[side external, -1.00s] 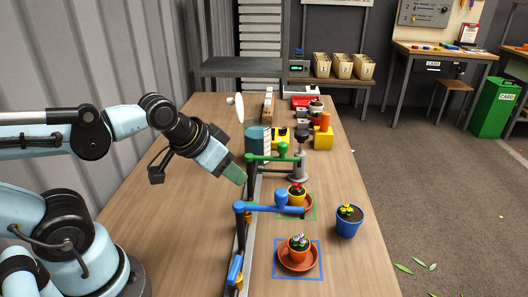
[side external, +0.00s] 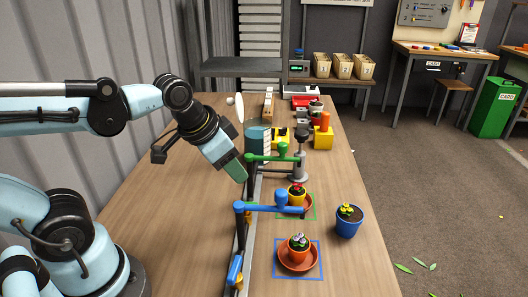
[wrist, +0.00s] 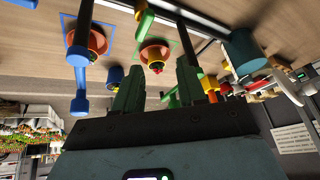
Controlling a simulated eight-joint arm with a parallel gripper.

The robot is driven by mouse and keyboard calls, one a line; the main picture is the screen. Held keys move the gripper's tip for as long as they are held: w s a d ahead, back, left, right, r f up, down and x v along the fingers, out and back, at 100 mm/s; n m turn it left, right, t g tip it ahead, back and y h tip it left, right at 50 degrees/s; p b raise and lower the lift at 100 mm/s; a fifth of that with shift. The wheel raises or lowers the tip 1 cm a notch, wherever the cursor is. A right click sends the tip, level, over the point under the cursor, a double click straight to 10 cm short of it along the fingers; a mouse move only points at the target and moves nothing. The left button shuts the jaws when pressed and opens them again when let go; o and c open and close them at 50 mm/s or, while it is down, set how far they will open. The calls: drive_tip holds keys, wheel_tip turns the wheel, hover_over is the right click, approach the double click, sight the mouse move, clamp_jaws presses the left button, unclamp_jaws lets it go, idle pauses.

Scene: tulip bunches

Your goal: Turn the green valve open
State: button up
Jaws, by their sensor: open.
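The green valve lever (wrist: 144,24) shows at the top of the wrist view, beyond my fingertips and apart from them. In the side view I cannot make it out. The green tap pipe (side external: 272,157) rises from the rail and reaches right over a yellow pot with a red flower (side external: 297,194), which stands on an orange saucer. My gripper (side external: 236,168) points down and to the right, close to the green tap's post. It is open, with its two fingers (wrist: 158,84) apart. I cannot tell whether a finger touches the post.
A blue tap (side external: 270,207) with a blue lever (side external: 235,268) stands nearer, over an orange pot (side external: 298,248). A blue pot (side external: 348,221) stands to the right. A teal cylinder (side external: 258,137) and a grey stand (side external: 300,160) are close behind. The left table is clear.

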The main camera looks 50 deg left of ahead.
sight(246, 203)
wheel_tip(246, 203, up, 3)
drive_tip(key=w+d+m+g, duration=0.2)
drive_tip(key=m+g, duration=0.4)
drive_tip(key=m, duration=0.1)
drive_tip(key=shift+a+f, duration=0.15)
drive_tip(key=shift+f, duration=2.85)
drive_tip(key=shift+a+f, duration=0.1)
drive_tip(key=shift+f, duration=2.85)
clamp_jaws()
